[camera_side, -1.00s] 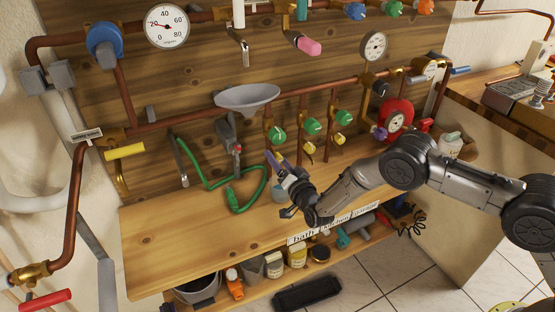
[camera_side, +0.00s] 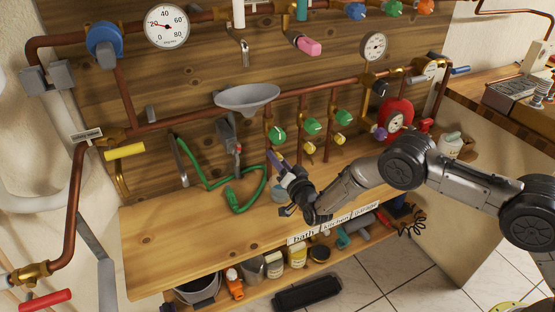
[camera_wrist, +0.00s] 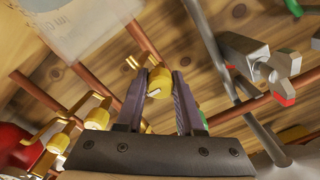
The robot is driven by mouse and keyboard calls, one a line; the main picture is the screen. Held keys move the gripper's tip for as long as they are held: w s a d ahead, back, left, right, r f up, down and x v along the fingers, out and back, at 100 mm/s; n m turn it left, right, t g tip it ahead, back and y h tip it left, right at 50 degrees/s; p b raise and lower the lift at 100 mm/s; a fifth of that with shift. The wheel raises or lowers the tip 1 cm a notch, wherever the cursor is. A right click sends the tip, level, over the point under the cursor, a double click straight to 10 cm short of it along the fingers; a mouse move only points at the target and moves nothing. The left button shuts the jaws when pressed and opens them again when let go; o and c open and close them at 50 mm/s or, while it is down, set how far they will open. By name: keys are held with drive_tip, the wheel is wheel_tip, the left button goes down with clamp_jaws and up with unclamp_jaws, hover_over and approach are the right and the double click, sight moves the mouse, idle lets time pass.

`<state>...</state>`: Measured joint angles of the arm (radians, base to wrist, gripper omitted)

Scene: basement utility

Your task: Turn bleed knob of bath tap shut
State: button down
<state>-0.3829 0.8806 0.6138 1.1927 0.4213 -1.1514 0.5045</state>
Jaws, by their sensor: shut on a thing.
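The leftmost tap of three, above the "bath" label (camera_side: 304,238), has a green knob (camera_side: 279,135). Its small yellow bleed knob (camera_wrist: 158,82) sits between the two purple fingers of my gripper (camera_wrist: 160,85) in the wrist view. The fingers are shut on the knob from both sides. In the side view my gripper (camera_side: 275,158) reaches up to this tap from the front right and hides its bleed knob. The other two yellow bleed knobs show clear to the right, on the middle tap (camera_side: 309,148) and the right tap (camera_side: 340,139).
A green hose (camera_side: 243,202) loops on the bench left of my gripper. A grey funnel (camera_side: 247,96) hangs above. Copper pipes run close around the taps. The bench top's left part (camera_side: 165,235) is clear.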

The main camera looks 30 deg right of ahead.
drive_tip(key=n, duration=0.4)
drive_tip(key=shift+n, duration=0.3)
drive_tip(key=n, duration=0.4)
drive_tip(key=shift+n, duration=0.3)
drive_tip(key=n, duration=0.4)
drive_tip(key=shift+n, duration=2.4)
drive_tip(key=c, duration=0.5)
unclamp_jaws()
